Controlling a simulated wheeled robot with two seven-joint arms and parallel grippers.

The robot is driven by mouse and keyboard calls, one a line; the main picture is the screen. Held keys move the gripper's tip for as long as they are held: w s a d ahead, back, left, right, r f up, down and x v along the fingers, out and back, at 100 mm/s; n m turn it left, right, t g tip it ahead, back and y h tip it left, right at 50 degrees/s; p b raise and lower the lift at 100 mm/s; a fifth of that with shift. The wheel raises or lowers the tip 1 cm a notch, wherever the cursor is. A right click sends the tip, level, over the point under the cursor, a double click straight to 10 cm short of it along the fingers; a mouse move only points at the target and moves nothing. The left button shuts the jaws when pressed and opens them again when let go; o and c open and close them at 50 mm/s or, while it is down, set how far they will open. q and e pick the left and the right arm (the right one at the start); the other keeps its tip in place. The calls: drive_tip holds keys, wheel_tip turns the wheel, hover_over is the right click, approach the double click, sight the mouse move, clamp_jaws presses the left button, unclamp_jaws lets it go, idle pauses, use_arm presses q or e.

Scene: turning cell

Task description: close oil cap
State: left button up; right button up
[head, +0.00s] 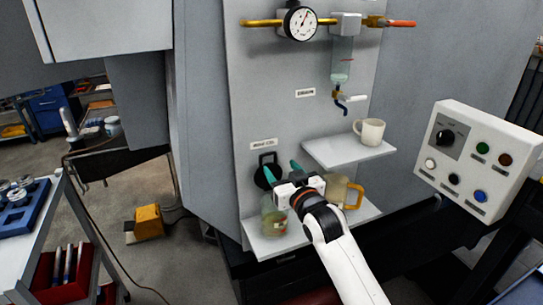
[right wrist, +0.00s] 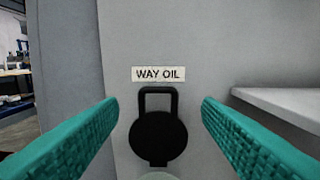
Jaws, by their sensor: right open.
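The black oil cap (head: 266,178) stands upright against the grey panel below the way oil label (head: 263,143), its loop handle upward. In the right wrist view the round cap (right wrist: 158,136) is in the middle, with a pale rounded part just below it at the bottom edge. The translucent oil reservoir (head: 272,220) sits below the cap, partly hidden by my gripper. My right gripper (head: 282,170) is open and empty, with its teal fingers on either side of the cap in the wrist view, apart from it. My left gripper is not in view.
A small white shelf (head: 345,153) with a mug (head: 370,131) juts out right of the cap. A yellowish jug (head: 343,191) stands on the lower shelf (head: 280,246), beside my right gripper. A gauge (head: 300,22) is above; a button box (head: 478,160) is at right.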

drive_tip(key=x, duration=0.7)
drive_tip(key=shift+w+a+f+p, duration=0.1)
drive_tip(key=shift+w+f+p, duration=0.05)
drive_tip(key=shift+p, duration=0.25)
